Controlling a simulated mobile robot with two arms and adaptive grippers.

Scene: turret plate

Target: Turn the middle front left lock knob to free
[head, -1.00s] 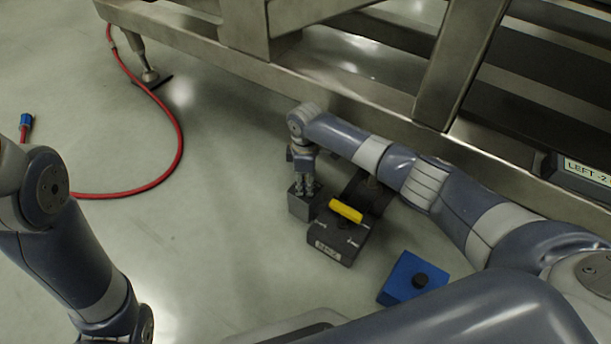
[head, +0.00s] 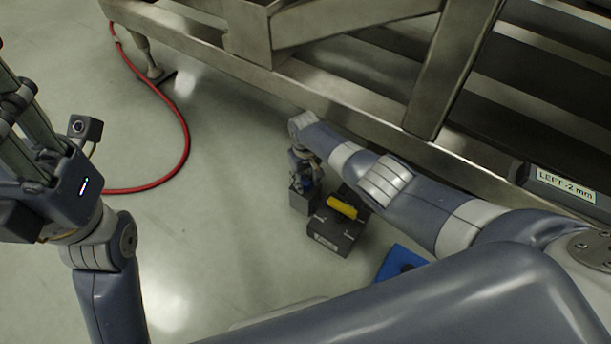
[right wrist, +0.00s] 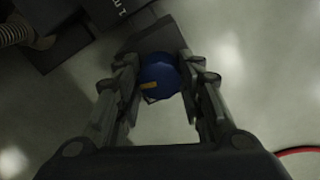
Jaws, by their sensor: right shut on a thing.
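The blue lock knob (right wrist: 160,72) is round, with a small yellow mark on its edge pointing left in the right wrist view. It sits at the end of a dark grey block (head: 299,203), which stands beside the dark box in the head view. My right gripper (right wrist: 158,88) is shut on the knob, a finger on each side; in the head view it (head: 305,182) is small and partly hidden by its wrist. My left gripper (head: 18,125) is raised at the left edge in the head view, partly cut off; its opening is unclear.
A dark box (head: 335,235) with a yellow bar (head: 342,207) stands by the knob block. A blue block (head: 400,263) lies nearer, partly behind my arm. A metal frame (head: 360,120) runs behind, with a "LEFT -2 mm" label (head: 566,185). A red hose (head: 184,130) lies on the open floor.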

